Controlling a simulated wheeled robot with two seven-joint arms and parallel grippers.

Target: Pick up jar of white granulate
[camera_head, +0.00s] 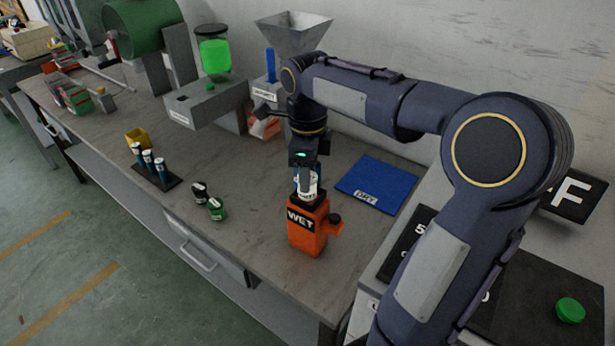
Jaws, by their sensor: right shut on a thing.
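The jar of white granulate (314,188) is small and white with dark lettering, partly hidden by the gripper fingers. It is at the top of the orange box marked WET (307,239), near the front edge of the bench. I cannot tell whether it touches the box or is just above it. My right gripper (306,182) points down from above and is shut on the jar. My left gripper is not in view.
A blue mat marked DRY (377,185) lies right of the box. Two small dark and green jars (215,208) and a black rack of vials (154,170) are to the left. A grey hopper (291,33) stands behind. The bench between is clear.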

